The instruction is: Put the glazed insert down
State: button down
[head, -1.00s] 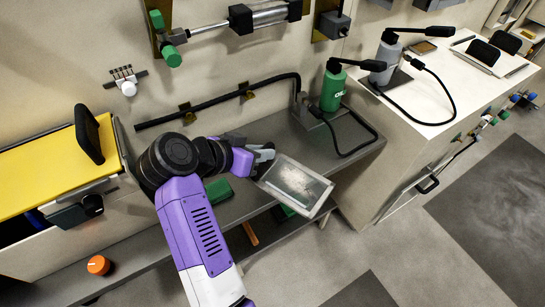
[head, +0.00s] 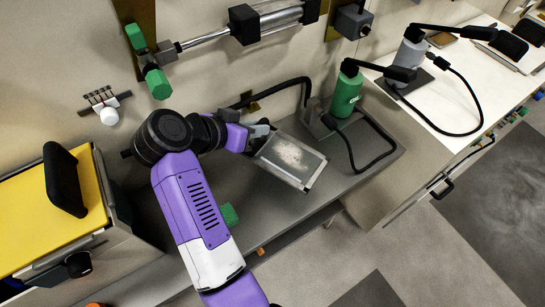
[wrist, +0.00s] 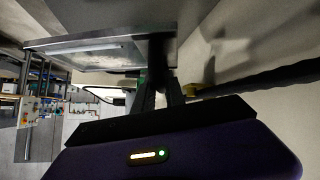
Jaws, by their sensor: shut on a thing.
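The glazed insert (head: 290,160) is a flat light-framed panel with a greyish, speckled pane. My gripper (head: 262,136) is shut on its upper left edge in the head view and holds it out over the grey bench (head: 365,180). In the wrist view the insert (wrist: 95,50) reaches left from the fingers (wrist: 158,75), seen at a shallow angle with a bright streak on its pane. I cannot tell whether its lower edge touches the bench.
A green oil bottle (head: 346,90) and a black cable stand right of the insert. A yellow-topped unit (head: 25,215) with a black handle is at the left. A green block (head: 229,215) lies by my arm.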

aim_at(255, 150)
notch_tip(255, 150, down, 10)
jog(key=shift+r+b, duration=0.25)
jog(key=shift+b, duration=0.1)
jog(key=c, duration=1.4)
grip_release()
jog(key=shift+s+a+r+p, duration=0.3)
jog(key=shift+r+p, duration=0.25)
jog(key=shift+p, duration=0.25)
jog(key=shift+p+v, duration=5)
jog(key=shift+v, duration=0.3)
jog(key=shift+s+f, duration=0.1)
jog(key=shift+f, duration=0.05)
